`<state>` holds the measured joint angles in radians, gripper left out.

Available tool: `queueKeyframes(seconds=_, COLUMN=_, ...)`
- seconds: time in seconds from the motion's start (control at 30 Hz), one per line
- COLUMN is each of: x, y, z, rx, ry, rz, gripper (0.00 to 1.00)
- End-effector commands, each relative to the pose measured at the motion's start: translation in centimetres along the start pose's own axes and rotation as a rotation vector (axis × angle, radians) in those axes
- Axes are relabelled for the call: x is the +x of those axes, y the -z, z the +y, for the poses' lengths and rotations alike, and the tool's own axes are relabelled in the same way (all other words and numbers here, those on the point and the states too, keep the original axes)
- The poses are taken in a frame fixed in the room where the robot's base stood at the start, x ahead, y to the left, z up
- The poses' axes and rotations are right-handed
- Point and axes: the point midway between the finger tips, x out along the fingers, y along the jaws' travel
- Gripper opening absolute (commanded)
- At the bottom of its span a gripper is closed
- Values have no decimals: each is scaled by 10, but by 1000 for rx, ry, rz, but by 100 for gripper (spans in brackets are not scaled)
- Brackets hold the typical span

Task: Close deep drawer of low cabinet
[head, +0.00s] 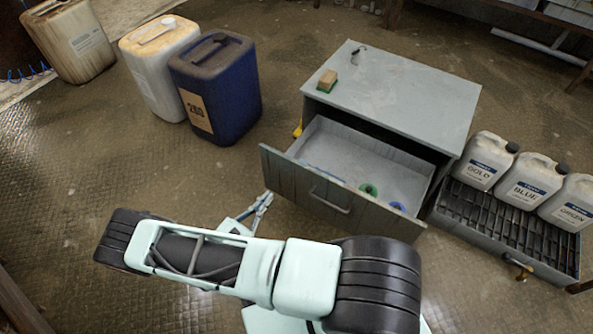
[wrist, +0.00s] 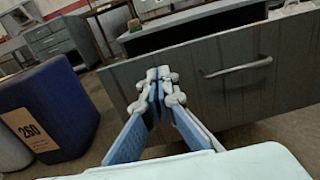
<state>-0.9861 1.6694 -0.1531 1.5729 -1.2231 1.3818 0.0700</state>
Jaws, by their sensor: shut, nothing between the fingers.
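The low grey cabinet (head: 400,95) stands on the floor right of centre in the head view. Its deep drawer (head: 335,195) is pulled well out, with a grey front and a bar handle (head: 330,201). In the wrist view the drawer front (wrist: 225,75) fills the right side, with the handle (wrist: 238,68) to the right of my fingers. My gripper (head: 264,200) is shut and empty, just left of the drawer front in the head view. In the wrist view my gripper (wrist: 158,78) points at the left part of the front. I cannot tell whether it touches.
A green roll (head: 369,190) and blue items lie in the drawer. A sponge (head: 327,80) sits on the cabinet top. A blue canister (head: 222,85) and a white canister (head: 155,65) stand left. White jugs (head: 527,187) stand on a grate (head: 505,225) to the right.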

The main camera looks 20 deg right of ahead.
Motion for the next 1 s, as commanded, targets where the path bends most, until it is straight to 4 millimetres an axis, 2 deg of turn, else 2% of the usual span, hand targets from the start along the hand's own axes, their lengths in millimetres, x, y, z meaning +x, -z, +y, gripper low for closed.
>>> queueKeyframes(seconds=0.13, x=1, y=7, z=-4, rx=-28, ry=-22, rz=-13, gripper=0)
queueKeyframes(seconds=0.27, x=13, y=8, z=-4, rx=-29, ry=-21, rz=-12, gripper=0)
queueKeyframes(seconds=0.7, x=103, y=7, z=-3, rx=-28, ry=-18, rz=-11, gripper=0)
queueKeyframes(seconds=0.8, x=118, y=7, z=-2, rx=-27, ry=-18, rz=-12, gripper=0)
queueKeyframes(seconds=1.0, x=136, y=6, z=-1, rx=-26, ry=-20, rz=-11, gripper=0)
